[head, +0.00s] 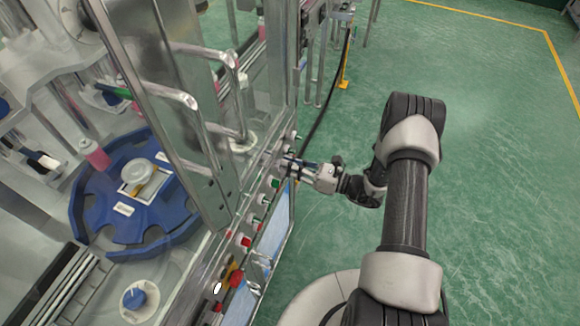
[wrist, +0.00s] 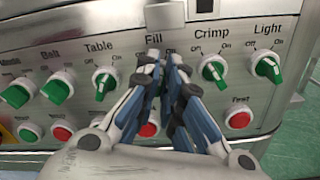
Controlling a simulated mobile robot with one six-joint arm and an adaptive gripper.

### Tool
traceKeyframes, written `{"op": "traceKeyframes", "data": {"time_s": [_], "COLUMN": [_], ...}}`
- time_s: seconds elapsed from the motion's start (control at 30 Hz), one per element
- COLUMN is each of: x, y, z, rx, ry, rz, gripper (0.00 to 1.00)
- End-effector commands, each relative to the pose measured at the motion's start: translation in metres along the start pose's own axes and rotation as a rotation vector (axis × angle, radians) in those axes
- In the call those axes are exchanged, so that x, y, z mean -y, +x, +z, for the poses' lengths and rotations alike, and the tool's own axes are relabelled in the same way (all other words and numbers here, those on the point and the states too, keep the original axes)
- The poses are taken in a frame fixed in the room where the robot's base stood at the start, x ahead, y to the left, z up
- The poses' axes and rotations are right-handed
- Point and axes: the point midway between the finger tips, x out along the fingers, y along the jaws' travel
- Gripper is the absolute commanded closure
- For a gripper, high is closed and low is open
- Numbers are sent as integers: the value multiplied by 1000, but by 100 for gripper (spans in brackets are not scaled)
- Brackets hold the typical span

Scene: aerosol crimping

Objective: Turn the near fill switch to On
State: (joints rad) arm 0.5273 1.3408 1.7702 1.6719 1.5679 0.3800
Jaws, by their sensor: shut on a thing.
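In the wrist view my gripper (wrist: 163,62) points at the control panel (wrist: 190,28), right under the Fill label (wrist: 153,40). Its two blue-and-grey fingers are closed together on the fill switch. The fingers hide nearly all of that switch, so I cannot tell which way its handle points. An "On" mark (wrist: 171,50) shows to the upper right of the fingertips. In the head view my gripper (head: 288,162) reaches from the right to the panel's row of switches along the machine's edge.
The table switch (wrist: 103,83) is left of my fingers and the crimp switch (wrist: 214,70) right, both green and close. The light switch (wrist: 268,68) is farther right. Red buttons sit below, one partly behind my fingers (wrist: 148,130).

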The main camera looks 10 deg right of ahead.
Motion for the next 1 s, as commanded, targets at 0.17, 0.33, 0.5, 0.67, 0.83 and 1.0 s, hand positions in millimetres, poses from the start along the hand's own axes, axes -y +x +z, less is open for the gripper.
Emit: {"op": "traceKeyframes", "data": {"time_s": [0.17, 0.33, 0.5, 0.67, 0.83, 1.0], "x": [1, 1, 2, 2, 2, 2], "y": [0, 0, 0, 0, 0, 0], "z": [-1, -1, -1, -1, -1, -1], "rx": [-1, -1, -1, -1, -1, -1], "ry": [99, 157, 184, 192, 192, 192], "rz": [0, 0, 0, 0, 0, 0], "gripper": [100, 100, 100, 100, 100, 87]}}
